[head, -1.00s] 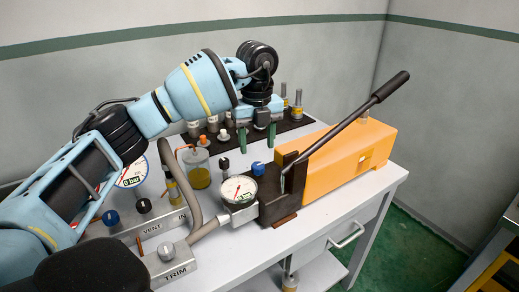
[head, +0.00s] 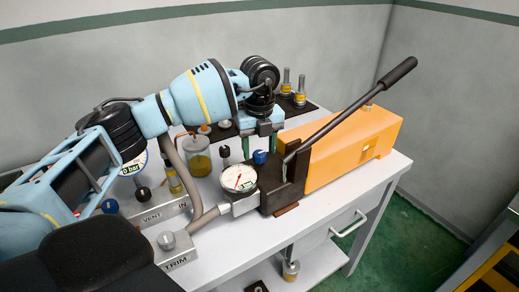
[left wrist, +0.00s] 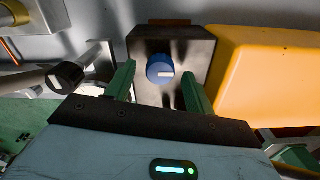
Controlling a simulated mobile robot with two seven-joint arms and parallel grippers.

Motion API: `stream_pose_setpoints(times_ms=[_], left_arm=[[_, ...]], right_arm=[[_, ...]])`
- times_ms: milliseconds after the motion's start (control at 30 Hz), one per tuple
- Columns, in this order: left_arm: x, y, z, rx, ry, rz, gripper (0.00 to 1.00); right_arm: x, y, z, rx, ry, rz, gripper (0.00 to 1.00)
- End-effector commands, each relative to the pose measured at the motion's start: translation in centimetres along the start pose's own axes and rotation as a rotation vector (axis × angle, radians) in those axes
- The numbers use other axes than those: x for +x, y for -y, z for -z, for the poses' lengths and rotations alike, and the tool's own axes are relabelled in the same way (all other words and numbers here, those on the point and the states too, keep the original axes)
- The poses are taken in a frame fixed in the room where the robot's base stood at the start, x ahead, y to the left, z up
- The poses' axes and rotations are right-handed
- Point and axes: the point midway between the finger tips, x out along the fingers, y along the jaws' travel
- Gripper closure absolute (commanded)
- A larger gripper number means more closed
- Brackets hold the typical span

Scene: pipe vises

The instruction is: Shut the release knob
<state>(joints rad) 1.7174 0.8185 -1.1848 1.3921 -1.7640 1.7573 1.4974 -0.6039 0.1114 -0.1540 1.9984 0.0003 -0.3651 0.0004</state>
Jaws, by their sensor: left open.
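A blue knob (head: 260,157), which looks like the release knob, sits on top of the dark pump block (head: 269,186). In the left wrist view the round blue knob (left wrist: 160,68) has a white mark and lies between the green fingers. My left gripper (head: 260,151) is open and points down over the block. In the left wrist view, the fingers of my left gripper (left wrist: 158,88) stand either side of the knob with gaps, apart from it. I cannot tell whether the fingertips are level with it. My right gripper is not in view.
A round gauge (head: 239,179) and a black knob (head: 225,153) stand left of the block. A long black-gripped lever (head: 358,105) slants over the orange tank (head: 340,150). A valve panel (head: 165,215) and grey hose are at left. The table's front strip is clear.

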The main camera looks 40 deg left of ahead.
Motion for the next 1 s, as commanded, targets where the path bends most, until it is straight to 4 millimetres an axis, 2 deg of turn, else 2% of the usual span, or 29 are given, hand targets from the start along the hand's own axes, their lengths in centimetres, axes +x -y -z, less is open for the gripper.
stream_pose_setpoints(times_ms=[133, 400, 733, 1000], left_arm=[[0.7, -0.02, 0.0, 0.0, 0.0, 0.0, 0.46], [0.78, -0.01, 0.01, 0.0, 0.0, 0.001, 0.48], [0.77, -0.01, 0.01, 0.0, 0.0, 0.0, 0.91], [0.69, -0.01, 0.02, 0.027, 0.0, 0.001, 0.91]], right_arm=[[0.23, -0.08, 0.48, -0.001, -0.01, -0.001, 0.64], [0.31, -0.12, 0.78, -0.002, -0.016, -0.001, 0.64], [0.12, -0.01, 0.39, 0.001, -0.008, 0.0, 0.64], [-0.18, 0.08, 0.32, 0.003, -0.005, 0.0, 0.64]])
